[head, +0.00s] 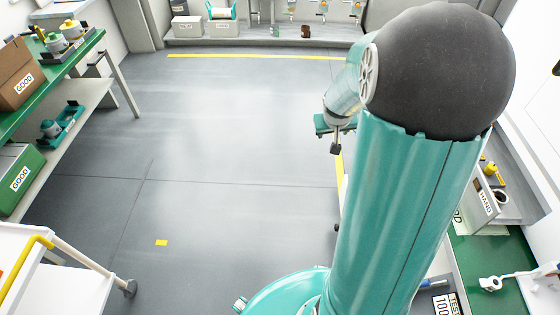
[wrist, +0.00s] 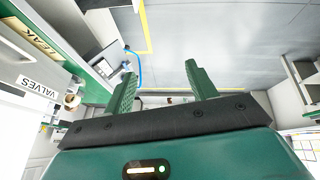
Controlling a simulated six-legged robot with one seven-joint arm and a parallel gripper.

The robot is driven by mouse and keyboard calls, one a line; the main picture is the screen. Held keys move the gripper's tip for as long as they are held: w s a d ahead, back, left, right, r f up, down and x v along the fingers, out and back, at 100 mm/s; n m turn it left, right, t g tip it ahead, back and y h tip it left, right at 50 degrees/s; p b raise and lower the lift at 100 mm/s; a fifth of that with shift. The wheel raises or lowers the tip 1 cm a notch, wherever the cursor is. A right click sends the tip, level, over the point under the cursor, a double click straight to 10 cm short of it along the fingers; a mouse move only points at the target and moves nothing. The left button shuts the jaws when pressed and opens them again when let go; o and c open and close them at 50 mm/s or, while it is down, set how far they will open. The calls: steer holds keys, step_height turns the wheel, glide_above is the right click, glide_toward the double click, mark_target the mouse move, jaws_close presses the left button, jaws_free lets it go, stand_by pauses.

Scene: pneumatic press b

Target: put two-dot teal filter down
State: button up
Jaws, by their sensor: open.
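My gripper (wrist: 160,68) is open in the wrist view, its two green ribbed fingers spread apart. Nothing shows between them. I cannot make out a two-dot teal filter in either view. In the head view my large teal arm hides much of the right side, and its far end is partly hidden behind it.
A green-topped bench (head: 88,50) at left holds a brown GOOD box (head: 18,78). A green GOOD box (head: 20,180) is below. A white cart (head: 75,283) stands front left. A HAND box (head: 484,197) is at right. The middle floor is clear.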

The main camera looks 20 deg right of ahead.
steer(key=s+a+r+n+t+y, duration=0.1)
steer(key=s+a+r, duration=0.2)
steer(key=a+r, duration=0.35)
steer(key=s+a+r+n, duration=0.1)
steer(key=s+a+r, duration=0.3)
steer(key=a+r, duration=0.3)
steer(key=s+a+r+n+y, duration=0.1)
steer(key=s+a+r+y, duration=0.1)
steer(key=s+a, duration=0.8)
steer(key=shift+s+a+r+n, duration=0.25)
steer(key=shift+a+r, duration=0.25)
steer(key=shift+r, duration=0.4)
steer(key=c, duration=0.5)
steer(key=shift+o, duration=0.2)
steer(key=shift+w, duration=0.1)
